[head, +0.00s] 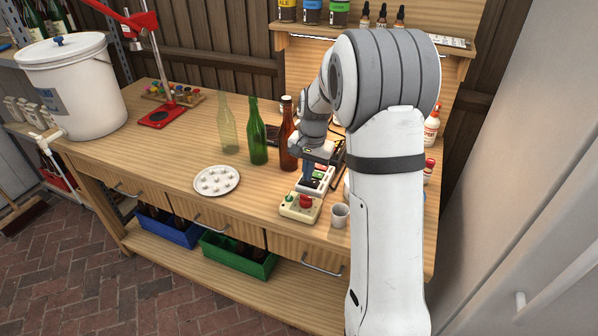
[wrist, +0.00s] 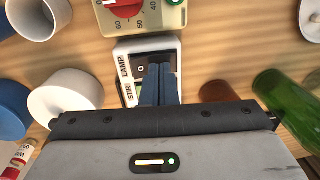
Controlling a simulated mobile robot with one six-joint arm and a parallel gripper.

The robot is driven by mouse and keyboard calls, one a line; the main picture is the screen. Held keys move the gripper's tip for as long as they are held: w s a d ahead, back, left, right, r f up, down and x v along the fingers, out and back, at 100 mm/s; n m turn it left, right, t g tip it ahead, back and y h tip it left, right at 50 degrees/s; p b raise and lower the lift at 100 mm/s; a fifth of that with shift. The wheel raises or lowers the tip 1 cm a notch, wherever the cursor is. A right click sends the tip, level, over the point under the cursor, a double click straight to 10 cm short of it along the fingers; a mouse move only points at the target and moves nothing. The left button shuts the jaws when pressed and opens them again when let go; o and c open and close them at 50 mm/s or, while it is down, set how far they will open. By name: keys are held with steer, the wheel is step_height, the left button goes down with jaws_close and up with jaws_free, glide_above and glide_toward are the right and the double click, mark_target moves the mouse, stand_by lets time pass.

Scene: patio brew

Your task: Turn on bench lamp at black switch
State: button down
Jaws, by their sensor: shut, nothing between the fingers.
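A small white switch panel (head: 327,184) lies on the bench under my gripper. In the wrist view the same panel (wrist: 123,50) shows the labels LAMP and STIR. A dark switch (wrist: 142,69) with a white O mark shows beside the LAMP label, partly covered by my fingers. My gripper (wrist: 158,70) is shut and empty, with its blue fingertips over this switch. I cannot tell whether they touch it. The head view shows my gripper (head: 306,174) low over the panel. The STIR side is mostly hidden in the wrist view. The lamp's state is not clear.
A beige control box (head: 298,208) with a red knob stands just in front of the panel. A small cup (head: 340,215) is beside it. Brown (head: 289,140) and green (head: 257,135) bottles stand behind to the left. A white plate (head: 217,180) lies left.

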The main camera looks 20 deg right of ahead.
stand_by(0.3)
step_height(320, 180, up, 14)
steer(key=w+a+p, duration=0.1)
steer(key=p, duration=0.1)
steer(key=shift+a, duration=0.15)
stand_by(0.4)
steer(key=s+a+f+n+t, duration=0.1)
steer(key=s+a+n, duration=0.1)
steer(key=s, duration=1.2)
steer(key=s+a+n+t, duration=0.1)
steer(key=s+n, duration=0.4)
steer(key=s, duration=1)
steer(key=shift+a+f+n+h, duration=0.3)
steer(key=shift+a+f, duration=0.05)
